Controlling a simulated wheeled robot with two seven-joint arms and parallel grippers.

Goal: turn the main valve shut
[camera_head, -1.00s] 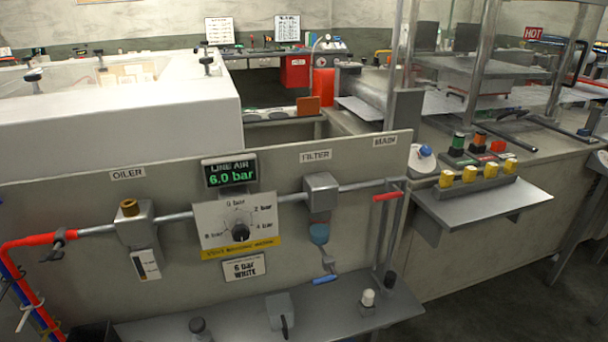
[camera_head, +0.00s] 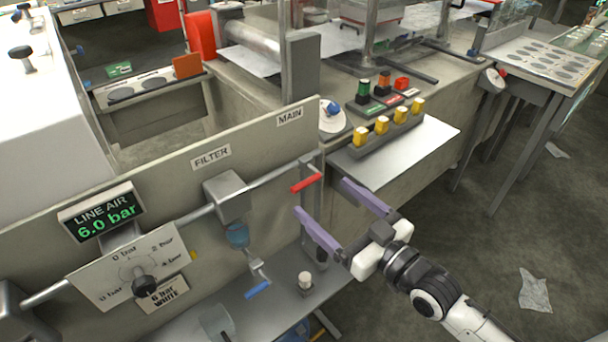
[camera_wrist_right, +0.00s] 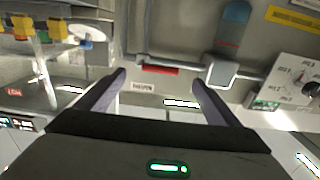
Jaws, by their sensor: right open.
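The main valve has a red lever handle (camera_head: 306,182) at the right end of the grey air pipe, below the MAIN label (camera_head: 290,117) on the panel. The handle lies roughly in line with the pipe. My right gripper (camera_head: 322,197) is open and empty, its two purple fingers pointing at the panel just in front of the handle. In the right wrist view the red handle (camera_wrist_right: 160,70) shows between the fingertips (camera_wrist_right: 158,79), apart from them. The line air display (camera_head: 103,211) reads 6.0 bar. My left gripper is not in view.
The filter (camera_head: 228,196) with its blue bowl hangs left of the valve. A blue-tipped drain lever (camera_head: 258,289) and a white-capped knob (camera_head: 305,281) are below. A shelf with yellow knobs (camera_head: 382,124) juts out at the right. Open floor lies further right.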

